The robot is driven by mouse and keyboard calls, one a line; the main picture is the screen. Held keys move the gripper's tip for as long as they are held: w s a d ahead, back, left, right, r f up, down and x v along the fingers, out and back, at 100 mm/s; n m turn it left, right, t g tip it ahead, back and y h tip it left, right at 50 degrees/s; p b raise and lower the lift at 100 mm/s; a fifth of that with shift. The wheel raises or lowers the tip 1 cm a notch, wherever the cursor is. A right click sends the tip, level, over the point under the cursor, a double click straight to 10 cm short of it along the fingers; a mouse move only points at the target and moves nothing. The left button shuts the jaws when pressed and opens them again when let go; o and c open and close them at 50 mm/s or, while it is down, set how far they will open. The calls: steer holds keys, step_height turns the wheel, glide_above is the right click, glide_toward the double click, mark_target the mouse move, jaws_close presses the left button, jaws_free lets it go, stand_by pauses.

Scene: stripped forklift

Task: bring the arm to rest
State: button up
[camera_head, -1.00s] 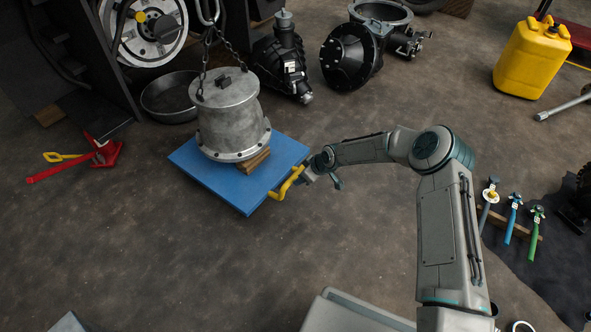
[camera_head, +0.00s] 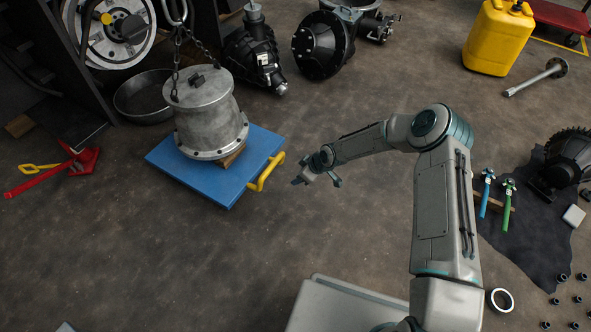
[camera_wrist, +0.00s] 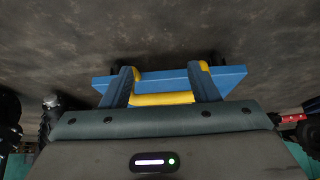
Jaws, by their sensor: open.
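My gripper (camera_head: 318,179) is open and empty in the head view, held above the floor to the right of the blue platform's yellow handle (camera_head: 266,172). A gap of floor shows between the fingers and the handle. In the wrist view the two dark fingers (camera_wrist: 165,88) are spread apart, with the handle's yellow bar (camera_wrist: 163,99) showing between them and the blue platform (camera_wrist: 165,82) behind. My arm is bent at the elbow and reaches to the left.
A grey metal housing (camera_head: 208,115) on chains stands over the blue platform (camera_head: 230,190). Red jack stand parts (camera_head: 82,160) lie at left, a yellow can (camera_head: 497,38) at back right. Tools (camera_head: 487,195) lie on a dark mat (camera_head: 530,245) at right.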

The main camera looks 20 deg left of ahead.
step_height(320, 180, up, 9)
steer(key=p, duration=0.5)
steer(key=s+d+r+m+h+p, duration=0.15)
steer(key=d+r+p, duration=0.5)
steer(key=r, duration=0.75)
steer(key=s+d+r+m+t+h+p, duration=0.1)
steer(key=d+r+m+h+p, duration=0.15)
steer(key=d+r+p, duration=0.85)
steer(key=s+d+r+m+h+p, duration=0.15)
steer(key=d+r, duration=0.35)
steer(key=r, duration=1.3)
steer(key=s+d+r+m+p, duration=0.3)
steer(key=s+d+r+p, duration=0.1)
steer(key=s+r, duration=0.3)
steer(key=s+d+r+m+p, duration=0.4)
steer(key=s+r+p, duration=0.2)
steer(key=r, duration=0.6)
steer(key=s+d+r+m+p, duration=0.3)
steer(key=s+d+r+p, duration=0.1)
steer(key=s+r, duration=0.5)
steer(key=shift+s+d+r+h+p, duration=0.4)
steer(key=shift+s+p, duration=0.1)
steer(key=shift+p, duration=0.25)
